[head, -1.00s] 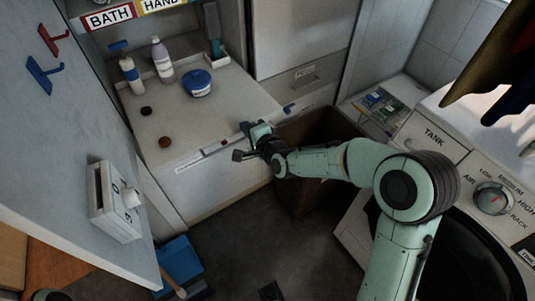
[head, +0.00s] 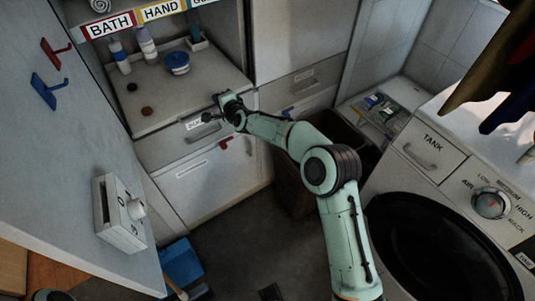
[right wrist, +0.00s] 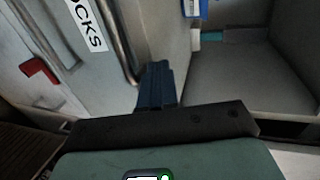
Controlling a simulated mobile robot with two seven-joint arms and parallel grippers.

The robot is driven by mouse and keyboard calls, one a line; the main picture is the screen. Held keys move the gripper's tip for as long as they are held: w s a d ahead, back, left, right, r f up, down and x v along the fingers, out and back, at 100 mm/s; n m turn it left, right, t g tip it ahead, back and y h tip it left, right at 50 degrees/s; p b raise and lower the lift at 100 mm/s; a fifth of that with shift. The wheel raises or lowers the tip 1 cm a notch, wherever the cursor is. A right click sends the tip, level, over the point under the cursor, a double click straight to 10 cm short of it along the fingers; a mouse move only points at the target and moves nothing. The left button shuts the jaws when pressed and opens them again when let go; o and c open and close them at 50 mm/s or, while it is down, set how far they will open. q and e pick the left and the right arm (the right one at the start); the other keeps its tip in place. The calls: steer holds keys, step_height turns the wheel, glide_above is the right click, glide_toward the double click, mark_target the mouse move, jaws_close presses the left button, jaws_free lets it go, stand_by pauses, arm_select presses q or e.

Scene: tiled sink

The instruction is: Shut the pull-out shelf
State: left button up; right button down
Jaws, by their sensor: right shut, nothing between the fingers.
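The pull-out shelf (head: 200,92) is a pale board under the BATH and HAND signs, still reaching forward of the cubby. Bottles, a blue tub and two dark discs stand on it. My right gripper (head: 215,109) is shut and empty at the shelf's front edge, near its right corner; contact is unclear in the head view. In the right wrist view its dark blue fingers (right wrist: 157,85) are together between the pale shelf surface (right wrist: 255,75) on the right and a drawer front marked "OCKS" (right wrist: 85,25) on the left. My left gripper is not in view.
On the shelf are a white bottle (head: 120,60), a lilac bottle (head: 147,47) and a blue tub (head: 177,63). A red hook (head: 223,144) is on the lower front. A brown bin (head: 292,188) and a washing machine (head: 435,240) stand to the right. A blue dustpan (head: 180,264) lies on the floor.

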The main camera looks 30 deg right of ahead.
mark_target(210, 92)
steer(key=w+p, duration=0.6)
steer(key=shift+w+a+r, duration=0.2)
steer(key=shift+w+a, duration=0.1)
steer(key=shift+w, duration=0.1)
steer(key=shift+p+x, duration=1.15)
steer(key=shift+p, duration=0.05)
steer(key=shift+d+r, duration=0.1)
steer(key=shift+r, duration=0.05)
